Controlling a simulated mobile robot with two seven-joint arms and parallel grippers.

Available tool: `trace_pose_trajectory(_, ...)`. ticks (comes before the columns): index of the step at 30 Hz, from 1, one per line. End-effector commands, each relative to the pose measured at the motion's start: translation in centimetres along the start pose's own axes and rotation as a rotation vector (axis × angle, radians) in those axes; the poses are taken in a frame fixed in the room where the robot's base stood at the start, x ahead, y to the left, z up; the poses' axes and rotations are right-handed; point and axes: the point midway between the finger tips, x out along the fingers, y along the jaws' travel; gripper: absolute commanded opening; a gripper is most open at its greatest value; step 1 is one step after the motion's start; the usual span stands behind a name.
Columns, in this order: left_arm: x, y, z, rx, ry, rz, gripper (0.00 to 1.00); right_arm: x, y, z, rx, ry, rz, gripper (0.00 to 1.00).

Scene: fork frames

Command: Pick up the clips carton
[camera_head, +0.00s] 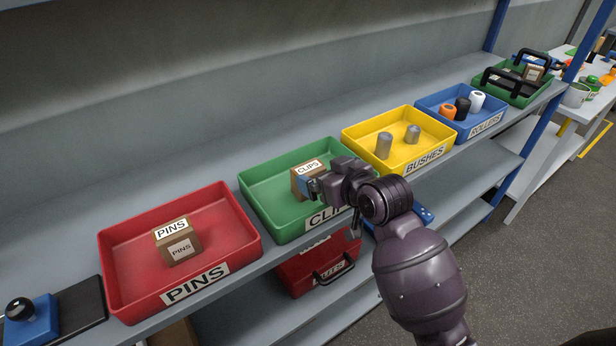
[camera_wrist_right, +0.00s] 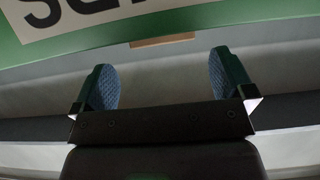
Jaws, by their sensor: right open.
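The clips carton (camera_head: 307,167), a small brown box with a white CLIPS label on top, sits in the green tray (camera_head: 262,178) on the shelf. My right gripper (camera_head: 311,187) reaches over the tray's front right side, with its fingertips close to the carton and covering part of it. In the wrist view the right gripper (camera_wrist_right: 162,78) is open, with nothing between its blue pads. The green tray's labelled wall (camera_wrist_right: 190,25) crosses the top there. A brown strip, perhaps the carton, shows below it. Contact with the carton cannot be told. My left gripper is not in view.
A red PINS tray (camera_head: 124,261) with a carton (camera_head: 178,243) stands left of the green tray. A yellow BUSHES tray (camera_head: 361,135) and a blue ROLLERS tray (camera_head: 431,102) stand right. A red case (camera_head: 300,271) is on the shelf below.

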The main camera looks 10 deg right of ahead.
Motion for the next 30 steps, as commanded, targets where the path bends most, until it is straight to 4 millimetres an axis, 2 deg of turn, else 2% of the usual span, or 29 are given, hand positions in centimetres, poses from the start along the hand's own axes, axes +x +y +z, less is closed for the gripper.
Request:
trace_pose_trajectory(8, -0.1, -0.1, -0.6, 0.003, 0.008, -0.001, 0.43, 1.7, -0.1, 0.0, 0.0, 0.0, 0.0, 1.0)
trace_pose_trajectory(18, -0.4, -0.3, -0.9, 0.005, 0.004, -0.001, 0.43, 5.7, -0.3, 0.3, 0.001, -0.001, 0.0, 1.0)
trace_pose_trajectory(29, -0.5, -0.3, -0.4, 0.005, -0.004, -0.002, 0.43, 6.4, -0.2, 0.3, 0.0, 0.0, 0.001, 1.0)
trace_pose_trajectory(30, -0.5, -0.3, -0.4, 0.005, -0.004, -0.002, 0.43, 6.4, -0.2, 0.3, 0.0, 0.0, 0.001, 0.95)
